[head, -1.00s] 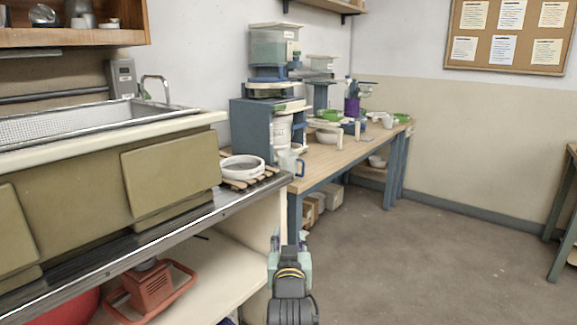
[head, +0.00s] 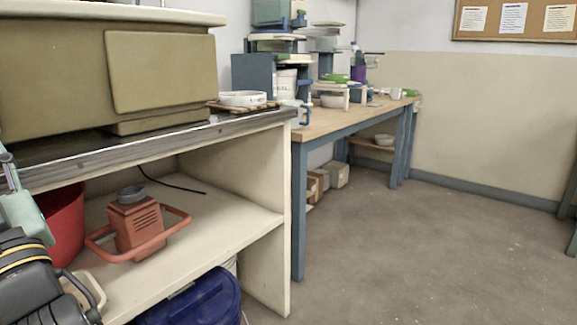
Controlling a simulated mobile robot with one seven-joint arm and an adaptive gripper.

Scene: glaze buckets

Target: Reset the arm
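My arm shows at the lower left edge of the head view, dark grey with pale green parts and yellow bands. Its end, my gripper (head: 8,165), is at the left picture edge, partly cut off. It appears in front of the counter's lower shelf and the red bucket (head: 62,222). The fingers are too small and cut off to tell whether they are open or shut. I see nothing held in it.
A steel-edged counter (head: 150,146) carries a white bowl (head: 243,99). On its lower shelf stands an orange-red motor unit (head: 140,228). A blue lidded bucket (head: 195,303) is below. A wooden worktable (head: 335,121) stands behind. The floor (head: 420,250) at right is clear.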

